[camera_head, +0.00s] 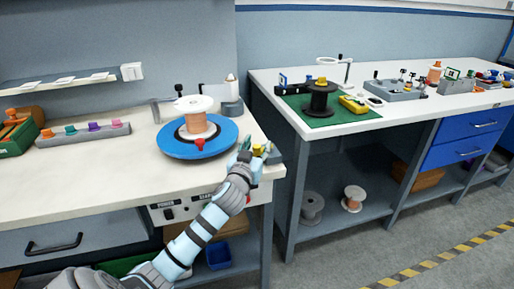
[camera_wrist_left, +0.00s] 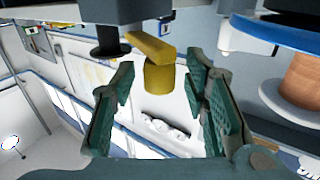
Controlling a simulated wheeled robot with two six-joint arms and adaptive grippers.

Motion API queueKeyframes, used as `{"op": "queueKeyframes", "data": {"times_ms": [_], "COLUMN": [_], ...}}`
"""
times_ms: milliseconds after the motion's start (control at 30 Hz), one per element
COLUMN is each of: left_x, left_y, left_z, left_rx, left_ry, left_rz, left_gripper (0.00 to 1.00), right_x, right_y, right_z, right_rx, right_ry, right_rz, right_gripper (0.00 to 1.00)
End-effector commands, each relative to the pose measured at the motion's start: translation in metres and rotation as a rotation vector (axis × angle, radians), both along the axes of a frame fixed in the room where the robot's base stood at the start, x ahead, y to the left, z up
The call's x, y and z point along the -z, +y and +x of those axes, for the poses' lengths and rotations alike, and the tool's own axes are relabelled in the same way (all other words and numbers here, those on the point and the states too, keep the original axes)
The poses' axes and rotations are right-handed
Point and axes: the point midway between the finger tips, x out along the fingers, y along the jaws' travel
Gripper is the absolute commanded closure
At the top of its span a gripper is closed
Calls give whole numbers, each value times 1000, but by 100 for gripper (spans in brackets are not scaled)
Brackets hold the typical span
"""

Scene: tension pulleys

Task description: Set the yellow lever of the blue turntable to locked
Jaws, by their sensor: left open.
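The blue turntable (camera_head: 168,148) stands on the left bench and carries a white-flanged copper spool (camera_head: 196,122). The yellow lever (camera_head: 258,149) is at the bench's front right corner, beside the turntable. In the left wrist view the lever (camera_wrist_left: 158,75) shows as a yellow post with a flat arm slanting to the upper left. My left gripper (camera_head: 256,155) is open at the lever. In the wrist view its green fingers (camera_wrist_left: 158,88) stand on both sides of the post, with gaps visible. The turntable's blue edge (camera_wrist_left: 275,37) shows at upper right. Lock markings cannot be read.
A dark cylinder (camera_wrist_left: 105,38) is close to the lever arm in the wrist view. A tray of coloured pegs (camera_head: 85,132) lies left. The second bench (camera_head: 300,125) is to the right, across a gap.

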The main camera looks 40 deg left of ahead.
Motion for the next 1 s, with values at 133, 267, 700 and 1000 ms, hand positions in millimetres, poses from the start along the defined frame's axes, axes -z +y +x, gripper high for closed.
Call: {"op": "queueKeyframes", "data": {"times_ms": [133, 267, 700, 1000], "left_x": [0, 0, 1, 2], "left_y": [0, 0, -1, -7], "left_z": [0, 0, -1, -1], "left_rx": [0, 0, -3, -82], "left_ry": [0, 0, 1, -1], "left_rz": [0, 0, 0, -5], "left_gripper": [60, 81, 100, 100], "right_x": [0, 0, 0, 9], "right_y": [0, 0, 0, 1], "right_z": [0, 0, 0, 0], "right_rx": [0, 0, 0, 0], "right_ry": [0, 0, 0, 0], "right_rz": [0, 0, 0, 1], "right_gripper": [59, 59, 59, 59]}}
